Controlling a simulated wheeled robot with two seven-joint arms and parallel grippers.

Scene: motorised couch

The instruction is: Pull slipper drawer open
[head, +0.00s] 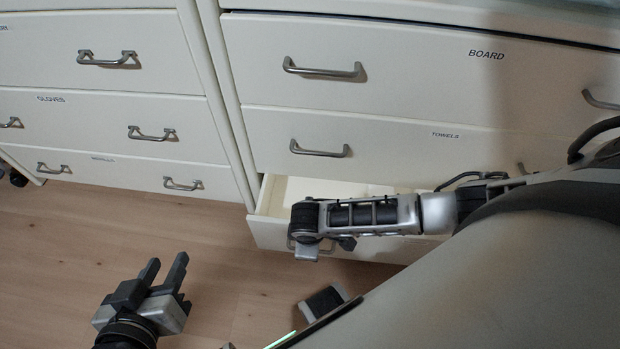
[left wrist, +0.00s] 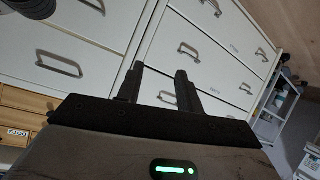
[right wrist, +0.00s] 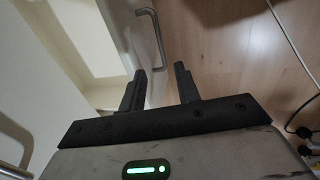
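The bottom drawer (head: 270,232) of the right cabinet stands partly open, and its pale interior shows. Any label on its front is hidden by my right arm, so I cannot read whether it is the slipper drawer. In the right wrist view, the open drawer lies at upper left and its metal handle (right wrist: 154,38) is just ahead of the fingertips. My right gripper (right wrist: 160,70) is open, with nothing visibly clamped. My left gripper (head: 167,260) is open and empty above the floor, left of the open drawer; its fingers also show apart in the left wrist view (left wrist: 160,69).
Closed drawers labelled BOARD (head: 400,75) and TOWELS (head: 400,138) sit above the open one. A left cabinet (head: 95,120) has closed drawers, one labelled GLOVES. Wooden floor (head: 215,225) is clear before it. A dark object (head: 325,302) lies at bottom centre.

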